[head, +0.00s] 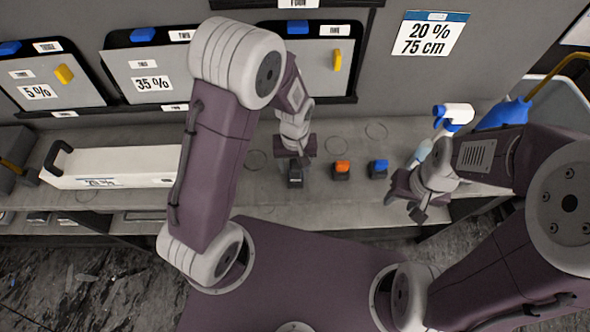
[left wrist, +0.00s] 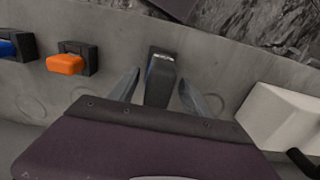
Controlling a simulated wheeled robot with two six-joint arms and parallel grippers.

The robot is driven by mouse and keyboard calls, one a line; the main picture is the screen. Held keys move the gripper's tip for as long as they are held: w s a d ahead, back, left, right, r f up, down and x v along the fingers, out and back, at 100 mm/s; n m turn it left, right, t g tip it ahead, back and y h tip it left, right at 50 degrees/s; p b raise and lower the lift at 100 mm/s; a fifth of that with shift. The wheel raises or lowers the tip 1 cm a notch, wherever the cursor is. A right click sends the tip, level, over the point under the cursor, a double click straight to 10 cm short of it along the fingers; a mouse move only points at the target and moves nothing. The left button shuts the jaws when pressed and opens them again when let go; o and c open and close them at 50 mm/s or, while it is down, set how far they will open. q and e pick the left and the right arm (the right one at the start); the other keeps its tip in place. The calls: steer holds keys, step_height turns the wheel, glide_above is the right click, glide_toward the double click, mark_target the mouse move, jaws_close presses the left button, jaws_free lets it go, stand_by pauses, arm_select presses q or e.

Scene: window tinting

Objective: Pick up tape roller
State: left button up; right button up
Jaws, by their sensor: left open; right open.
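A small dark block with a lighter grey top (head: 295,179) stands on the grey bench; no label tells whether it is the tape roller. In the left wrist view this dark block (left wrist: 161,75) lies between the two fingers of my left gripper (left wrist: 160,90), with a gap on each side. In the head view my left gripper (head: 295,160) is open, just behind the block and partly covering it. My right gripper (head: 406,202) is open and empty, near the bench's front edge at the right.
An orange-topped black piece (head: 342,168) and a blue-topped one (head: 378,168) stand to the right of the block. A long white box (head: 120,167) with a black handle lies at the left. A spray bottle (head: 452,115) stands at the back right.

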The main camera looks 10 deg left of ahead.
arm_select(q)
steer(key=shift+f, duration=0.8)
steer(key=shift+w+f, duration=0.2)
steer(key=shift+f, duration=0.15)
jaws_close()
steer(key=shift+r, duration=0.2)
steer(key=shift+r, duration=0.35)
steer(key=r, duration=0.2)
steer(key=s+r, duration=0.1)
steer(key=shift+d+r, duration=0.4)
steer(key=s+d+r, duration=0.6)
steer(key=s, duration=0.2)
steer(key=shift+d+r, duration=0.15)
steer(key=shift+d, duration=0.1)
